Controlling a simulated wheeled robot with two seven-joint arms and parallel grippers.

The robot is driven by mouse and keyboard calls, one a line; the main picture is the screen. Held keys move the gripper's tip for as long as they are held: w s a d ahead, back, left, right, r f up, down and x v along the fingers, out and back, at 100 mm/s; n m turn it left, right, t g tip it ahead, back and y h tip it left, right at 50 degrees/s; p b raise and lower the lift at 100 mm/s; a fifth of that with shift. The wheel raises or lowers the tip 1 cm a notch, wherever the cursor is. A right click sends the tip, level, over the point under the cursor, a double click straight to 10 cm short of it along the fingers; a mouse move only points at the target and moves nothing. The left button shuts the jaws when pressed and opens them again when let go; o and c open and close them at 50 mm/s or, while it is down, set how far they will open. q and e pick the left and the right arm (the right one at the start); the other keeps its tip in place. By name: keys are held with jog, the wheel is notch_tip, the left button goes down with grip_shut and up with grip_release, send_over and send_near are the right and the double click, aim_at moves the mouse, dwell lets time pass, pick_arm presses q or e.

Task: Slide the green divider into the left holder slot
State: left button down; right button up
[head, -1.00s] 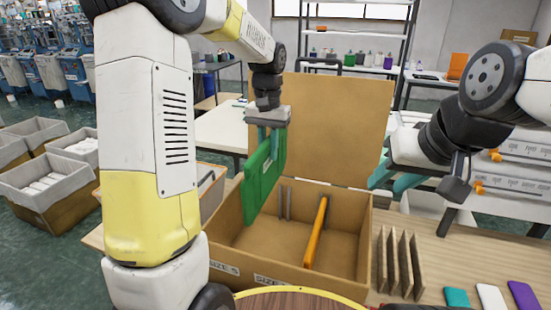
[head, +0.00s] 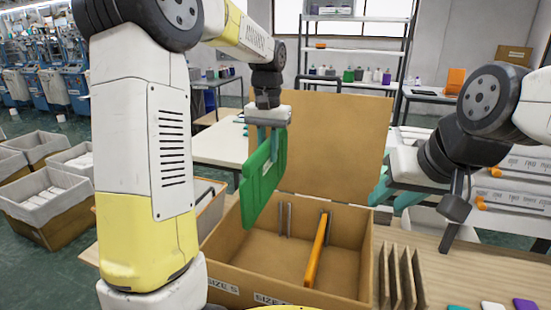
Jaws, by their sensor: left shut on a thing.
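My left gripper (head: 268,130) is shut on the top of the green divider (head: 260,183). The divider hangs upright above the left part of the open cardboard box (head: 233,280), clear of its floor. Two grey holder strips (head: 286,220) stand on the box's back wall, to the right of the divider; they form a left slot. An orange divider (head: 316,252) stands in the box to the right of them. My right gripper (head: 394,196) is to the right of the box with its teal fingers apart, and nothing shows between them.
The box's raised lid (head: 335,140) stands behind it. Several brown slats (head: 397,278) stand in a row on the wooden table right of the box. Teal, white and purple pieces (head: 525,304) lie at the front right. A wire basket (head: 207,205) is left of the box.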

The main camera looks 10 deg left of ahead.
aim_at(268, 139)
pick_arm(q)
jog(key=shift+r, duration=3.2)
